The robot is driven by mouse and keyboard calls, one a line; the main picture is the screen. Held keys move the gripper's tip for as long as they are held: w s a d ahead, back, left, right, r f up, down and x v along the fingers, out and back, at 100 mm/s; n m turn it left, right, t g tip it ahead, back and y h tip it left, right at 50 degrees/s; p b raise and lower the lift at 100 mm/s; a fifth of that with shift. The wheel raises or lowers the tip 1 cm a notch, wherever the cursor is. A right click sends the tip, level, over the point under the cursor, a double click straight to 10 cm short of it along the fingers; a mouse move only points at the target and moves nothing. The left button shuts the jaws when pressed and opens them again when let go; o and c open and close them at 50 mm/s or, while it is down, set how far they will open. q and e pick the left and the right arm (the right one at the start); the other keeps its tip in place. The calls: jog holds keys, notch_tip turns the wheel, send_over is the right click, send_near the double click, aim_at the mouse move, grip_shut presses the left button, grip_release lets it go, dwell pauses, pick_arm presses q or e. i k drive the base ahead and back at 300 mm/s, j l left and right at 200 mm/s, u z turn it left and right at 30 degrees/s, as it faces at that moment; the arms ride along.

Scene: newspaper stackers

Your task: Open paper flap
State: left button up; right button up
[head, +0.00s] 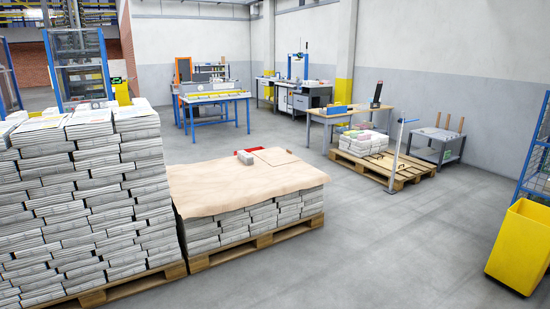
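A brown paper sheet (235,187) covers a low stack of newspapers (262,217) in the middle of the head view. Its front edge hangs wavy over the bundles. A squarish brown piece (276,156) lies flat at the sheet's back right; I cannot tell if it is a separate piece or a fold. A small grey-white block (245,157) sits on the paper beside it, with something red (252,150) just behind. Neither of my grippers is in view.
A taller newspaper stack (85,205) on a pallet (130,287) stands close on the left. The low stack rests on a wooden pallet (260,242). A yellow bin (518,247) stands at right. Another loaded pallet (385,169) and a thin post (395,160) stand behind. The floor (390,245) between is clear.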

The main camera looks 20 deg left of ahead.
aim_at(276, 156)
jog(key=i+u, duration=0.2)
jog(key=i, duration=0.3)
jog(key=i+z, duration=0.15)
jog(key=i, duration=0.4)
jog(key=i+z, duration=0.2)
jog(key=i, duration=0.35)
jog(key=i+j+z, duration=0.15)
jog(key=i, duration=0.4)
jog(key=i+j+z, duration=0.2)
jog(key=i, duration=0.35)
jog(key=i+j+z, duration=0.15)
jog(key=i, duration=0.4)
jog(key=i+l+z, duration=0.2)
jog(key=i, duration=1.3)
jog(key=i+j+u, duration=0.4)
jog(key=i, duration=0.4)
jog(key=i+l+u, duration=0.1)
jog(key=i+u, duration=0.3)
jog(key=i, duration=0.45)
jog(key=i+l+u, duration=0.25)
jog(key=i+u, duration=0.15)
jog(key=i, duration=0.45)
jog(key=i+j+u, duration=0.25)
jog(key=i+u, duration=0.7)
jog(key=i+l+u, duration=0.2)
jog(key=i+u, duration=0.3)
jog(key=i, duration=0.1)
